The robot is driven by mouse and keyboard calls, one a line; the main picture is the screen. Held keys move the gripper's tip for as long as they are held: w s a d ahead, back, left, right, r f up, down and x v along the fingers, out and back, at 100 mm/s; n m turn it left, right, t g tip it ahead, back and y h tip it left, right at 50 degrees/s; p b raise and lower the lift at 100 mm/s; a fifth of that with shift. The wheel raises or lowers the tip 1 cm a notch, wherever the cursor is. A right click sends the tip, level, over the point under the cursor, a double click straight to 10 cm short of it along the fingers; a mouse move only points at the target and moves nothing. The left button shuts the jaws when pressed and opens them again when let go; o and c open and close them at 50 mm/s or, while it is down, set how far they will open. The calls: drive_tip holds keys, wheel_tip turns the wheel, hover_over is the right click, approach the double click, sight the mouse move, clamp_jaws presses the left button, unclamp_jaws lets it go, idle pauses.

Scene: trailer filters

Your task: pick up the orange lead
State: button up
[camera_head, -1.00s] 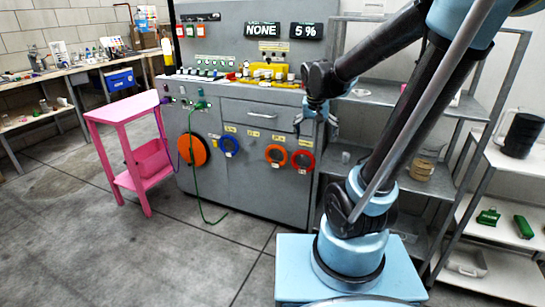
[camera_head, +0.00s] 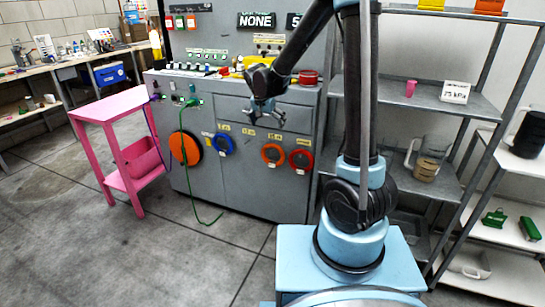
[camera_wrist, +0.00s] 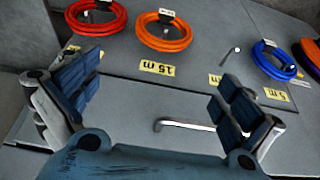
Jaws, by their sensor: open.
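The orange lead (camera_head: 272,155) is a coiled ring hanging on the front of the grey cabinet (camera_head: 240,185). A red coil (camera_head: 301,160) hangs to its right and a blue coil (camera_head: 224,145) to its left. In the wrist view the orange lead (camera_wrist: 164,31) is at the top middle, between the red coil (camera_wrist: 96,15) and the blue coil (camera_wrist: 273,61), with a yellow 15 m label (camera_wrist: 157,67) below it. My gripper (camera_head: 266,113) is open and empty in front of the drawer, above the coils. In the wrist view its spread fingers (camera_wrist: 160,78) are apart from the lead.
A drawer handle (camera_wrist: 183,124) sticks out between my fingers in the wrist view. A larger orange round item (camera_head: 185,148) and a green cable (camera_head: 192,185) hang at the cabinet's left. A pink stand (camera_head: 110,135) is left; shelves (camera_head: 440,100) are right.

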sight(272, 146)
drive_tip(key=x, duration=1.1)
drive_tip(key=shift+w+a+f, duration=0.15)
drive_tip(key=shift+a+f, duration=0.05)
drive_tip(key=shift+f, duration=0.2)
drive_tip(key=shift+x, duration=2.6)
drive_tip(key=shift+w+r, duration=0.1)
drive_tip(key=shift+w, duration=0.05)
drive_tip(key=shift+c, duration=0.2)
drive_tip(key=c, duration=1.1)
